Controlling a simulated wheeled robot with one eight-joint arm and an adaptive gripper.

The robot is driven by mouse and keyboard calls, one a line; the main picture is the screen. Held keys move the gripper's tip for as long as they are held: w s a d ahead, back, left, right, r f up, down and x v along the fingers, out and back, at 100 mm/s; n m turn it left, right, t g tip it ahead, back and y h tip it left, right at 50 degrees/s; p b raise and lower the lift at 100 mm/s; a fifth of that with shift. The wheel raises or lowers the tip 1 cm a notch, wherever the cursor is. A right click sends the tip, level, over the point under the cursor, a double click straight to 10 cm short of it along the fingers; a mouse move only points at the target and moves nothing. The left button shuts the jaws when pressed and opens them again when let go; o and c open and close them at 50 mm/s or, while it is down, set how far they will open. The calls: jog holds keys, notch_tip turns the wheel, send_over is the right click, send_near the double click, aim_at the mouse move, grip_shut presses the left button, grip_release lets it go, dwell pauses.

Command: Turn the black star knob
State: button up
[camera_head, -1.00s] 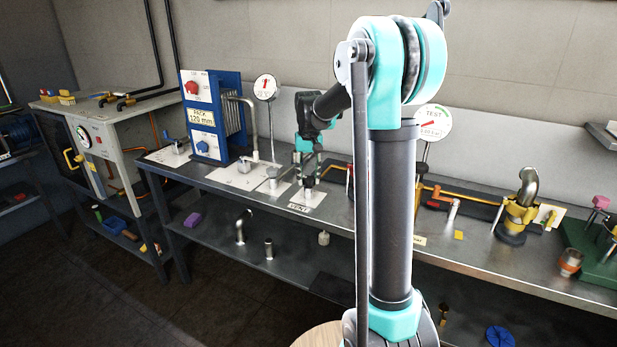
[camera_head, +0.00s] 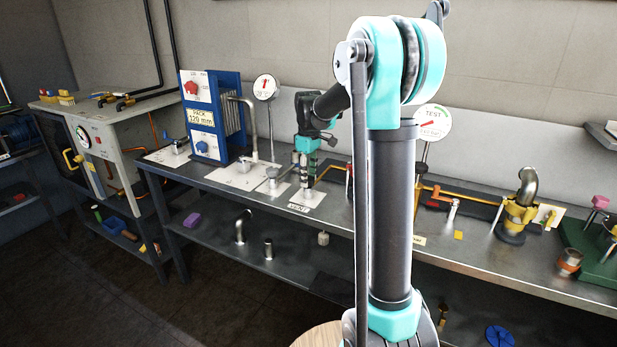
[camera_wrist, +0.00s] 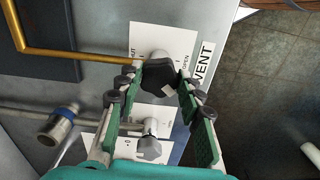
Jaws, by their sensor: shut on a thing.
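The black star knob (camera_wrist: 158,78) sits on a metal fitting over a white plate (camera_wrist: 168,38) marked VENT and OPEN in the wrist view. My gripper (camera_wrist: 160,84) has its green-padded fingers on both sides of the knob and is shut on it. In the head view my gripper (camera_head: 307,172) points down over the white VENT plate (camera_head: 307,198) on the bench; the knob is hidden there behind the fingers.
A grey knob (camera_wrist: 148,148) on another plate stands close beside my fingers. A brass pipe (camera_wrist: 75,55) runs to the fitting. A blue plate pack (camera_head: 215,115) and a round gauge (camera_head: 266,87) stand left on the bench (camera_head: 345,215).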

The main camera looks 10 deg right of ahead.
aim_at(309, 178)
jog(key=shift+n, duration=0.8)
jog(key=o, duration=1.1)
jog(key=shift+o, duration=0.2)
jog(key=shift+r, duration=0.1)
notch_tip(309, 178, up, 12)
